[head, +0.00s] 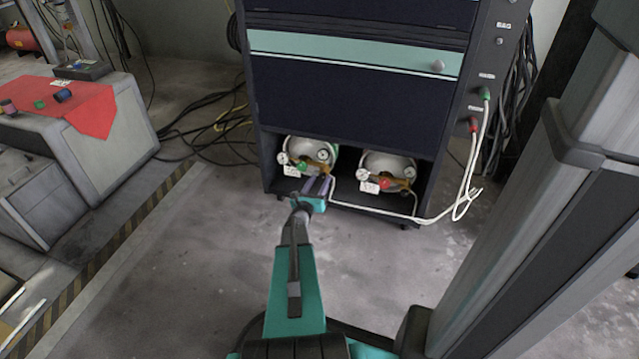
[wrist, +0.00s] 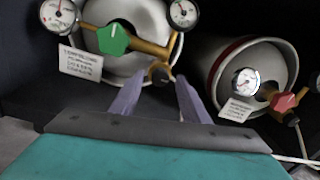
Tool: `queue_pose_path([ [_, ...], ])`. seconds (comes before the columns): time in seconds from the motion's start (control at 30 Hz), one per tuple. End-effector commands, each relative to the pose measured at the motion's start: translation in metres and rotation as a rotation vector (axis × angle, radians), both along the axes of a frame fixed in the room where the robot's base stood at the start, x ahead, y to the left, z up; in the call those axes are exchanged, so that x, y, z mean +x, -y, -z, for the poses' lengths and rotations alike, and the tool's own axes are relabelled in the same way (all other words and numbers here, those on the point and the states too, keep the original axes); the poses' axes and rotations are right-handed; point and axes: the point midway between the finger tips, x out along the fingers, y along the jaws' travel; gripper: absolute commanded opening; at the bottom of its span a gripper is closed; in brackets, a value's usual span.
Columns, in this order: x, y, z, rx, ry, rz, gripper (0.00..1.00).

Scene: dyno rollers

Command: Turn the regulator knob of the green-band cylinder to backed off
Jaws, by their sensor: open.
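The cylinder with the green knob (head: 298,145) lies in the left bay under the cabinet; it fills the upper left of the wrist view (wrist: 125,67). Its green regulator knob (wrist: 113,38) sits on a brass body between two gauges (wrist: 58,14) and shows small in the head view (head: 322,155). My gripper (head: 320,186) is in front of this bay. In the wrist view its fingers (wrist: 153,92) are apart and empty, below and right of the green knob, not touching it. A brass fitting (wrist: 160,73) shows between and beyond the fingertips. A green band is not clearly visible.
A red-band cylinder (wrist: 235,48) with a red knob (wrist: 283,101) lies in the right bay. A paper tag (wrist: 80,63) hangs below the left gauge. A white hose (head: 390,214) runs along the cabinet's lower front. The floor before the cabinet is clear.

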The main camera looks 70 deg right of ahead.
Motion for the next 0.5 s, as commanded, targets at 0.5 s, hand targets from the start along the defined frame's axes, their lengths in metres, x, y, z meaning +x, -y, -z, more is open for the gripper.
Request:
queue_pose_path([
  [0.5,0.0002,0.0093,-0.0001,0.001,0.000,-0.001,0.35],
])
